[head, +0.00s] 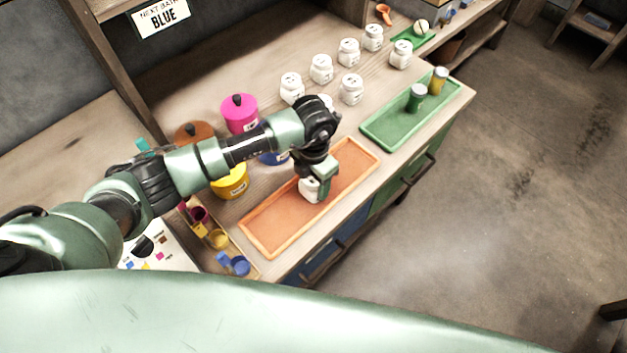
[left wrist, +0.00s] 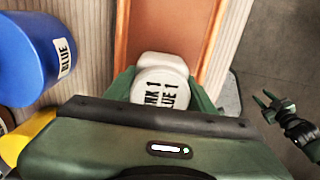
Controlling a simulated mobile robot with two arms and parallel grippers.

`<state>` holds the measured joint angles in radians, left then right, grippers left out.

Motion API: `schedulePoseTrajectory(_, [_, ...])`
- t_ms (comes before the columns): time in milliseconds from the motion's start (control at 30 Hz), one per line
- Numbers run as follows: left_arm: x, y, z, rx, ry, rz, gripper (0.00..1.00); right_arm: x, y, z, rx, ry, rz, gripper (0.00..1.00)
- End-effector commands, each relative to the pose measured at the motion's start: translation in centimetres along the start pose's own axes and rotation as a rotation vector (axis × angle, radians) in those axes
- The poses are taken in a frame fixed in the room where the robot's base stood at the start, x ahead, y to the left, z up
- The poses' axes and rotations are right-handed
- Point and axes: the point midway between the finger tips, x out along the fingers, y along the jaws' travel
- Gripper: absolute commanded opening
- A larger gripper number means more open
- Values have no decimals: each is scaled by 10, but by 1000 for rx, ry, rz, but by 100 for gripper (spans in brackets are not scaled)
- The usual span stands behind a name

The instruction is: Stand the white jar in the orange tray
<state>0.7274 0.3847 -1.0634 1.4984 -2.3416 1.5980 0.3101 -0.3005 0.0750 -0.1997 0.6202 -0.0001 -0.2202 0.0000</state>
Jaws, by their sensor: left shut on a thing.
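The white jar (head: 309,190) is held by my left gripper (head: 320,184) over the middle of the orange tray (head: 275,226). In the left wrist view the jar (left wrist: 160,68) sits between the green fingers, its lid towards the camera. Its lettering is partly cut off and reads "INK 1" and "LUE 1". The jar looks about upright; whether its base touches the tray (left wrist: 155,25) I cannot tell. My right gripper (left wrist: 272,108) shows at the right of the left wrist view, its fingers apart and empty, and is not in the head view.
Several white jars (head: 321,68) stand behind the tray. Pink (head: 239,114), yellow (head: 231,182) and blue (left wrist: 35,50) pots stand left of it. A green tray (head: 395,123) with two small jars lies to the right. A box of small cups (head: 217,239) is at the left.

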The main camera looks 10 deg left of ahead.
Motion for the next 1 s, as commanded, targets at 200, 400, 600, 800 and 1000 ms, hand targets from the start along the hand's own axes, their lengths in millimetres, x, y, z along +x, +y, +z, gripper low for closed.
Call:
schedulePoseTrajectory(200, [0,0,0,0,0,0,76,0,0,1,-1,-1,0,36])
schedulePoseTrajectory(400, [-1,0,0,-1,0,0,76,-1,3,1,-2,-2,3,36])
schedulePoseTrajectory(600, [-18,1,1,1,-4,2,76,4,5,2,-4,-2,6,36])
schedulePoseTrajectory(800, [-61,1,2,1,-6,3,76,18,5,3,-4,-2,6,36])
schedulePoseTrajectory(1000, [-99,1,0,1,-3,3,76,28,5,4,-3,-2,6,36])
